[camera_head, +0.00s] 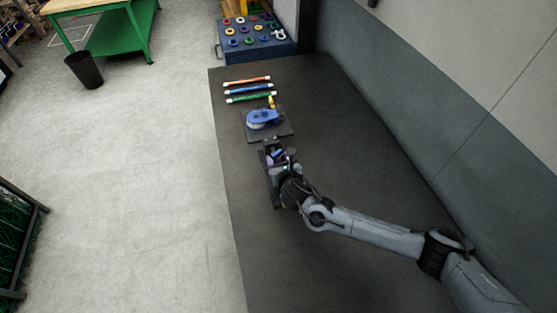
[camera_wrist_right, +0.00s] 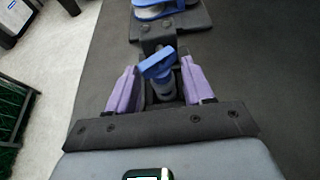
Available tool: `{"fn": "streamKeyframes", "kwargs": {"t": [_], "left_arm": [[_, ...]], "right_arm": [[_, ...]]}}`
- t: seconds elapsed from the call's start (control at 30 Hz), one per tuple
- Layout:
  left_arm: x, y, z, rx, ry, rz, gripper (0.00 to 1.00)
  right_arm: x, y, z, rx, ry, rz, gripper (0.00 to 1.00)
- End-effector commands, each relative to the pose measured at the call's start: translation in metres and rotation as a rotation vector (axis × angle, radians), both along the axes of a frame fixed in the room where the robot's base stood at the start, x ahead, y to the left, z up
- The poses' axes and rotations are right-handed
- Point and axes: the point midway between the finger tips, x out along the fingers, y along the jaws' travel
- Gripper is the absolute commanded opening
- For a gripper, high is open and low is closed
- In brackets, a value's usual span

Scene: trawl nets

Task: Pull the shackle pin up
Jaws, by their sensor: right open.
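The shackle pin (camera_wrist_right: 157,64) shows in the right wrist view as a blue, flat, tilted head, with grey metal below it. My right gripper (camera_wrist_right: 155,92) is open, its two purple fingers standing apart on either side of the pin area. I cannot tell whether either finger touches the pin. In the head view the right gripper (camera_head: 279,160) is over a dark fixture (camera_head: 270,192) on the table, and it largely hides the pin there. My left gripper is in neither view.
A blue pulley block (camera_head: 264,119) lies on a dark plate just beyond the fixture. Red, blue and green rods (camera_head: 249,89) lie farther back. A blue box with colored rings (camera_head: 233,51) stands behind the dark table (camera_head: 350,150). The table's right part is clear.

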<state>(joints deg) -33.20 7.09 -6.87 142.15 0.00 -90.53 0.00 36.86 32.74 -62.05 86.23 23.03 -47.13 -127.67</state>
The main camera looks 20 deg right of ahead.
Motion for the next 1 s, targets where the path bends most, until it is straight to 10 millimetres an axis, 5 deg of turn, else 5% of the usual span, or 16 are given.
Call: {"fn": "streamKeyframes", "kwargs": {"t": [0.2,0.53,0.73,1.0], "left_arm": [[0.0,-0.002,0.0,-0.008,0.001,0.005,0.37],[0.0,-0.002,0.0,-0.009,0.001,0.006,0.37],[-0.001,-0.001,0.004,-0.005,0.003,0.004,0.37],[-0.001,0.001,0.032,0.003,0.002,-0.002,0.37]], "right_arm": [[0.0,0.0,0.0,0.0,-0.001,0.0,0.48],[0.0,0.0,0.0,0.0,-0.001,0.0,0.0],[0.0,0.0,0.006,0.0,-0.001,0.0,0.0],[0.0,0.0,0.037,-0.001,-0.002,0.001,0.0]]}}
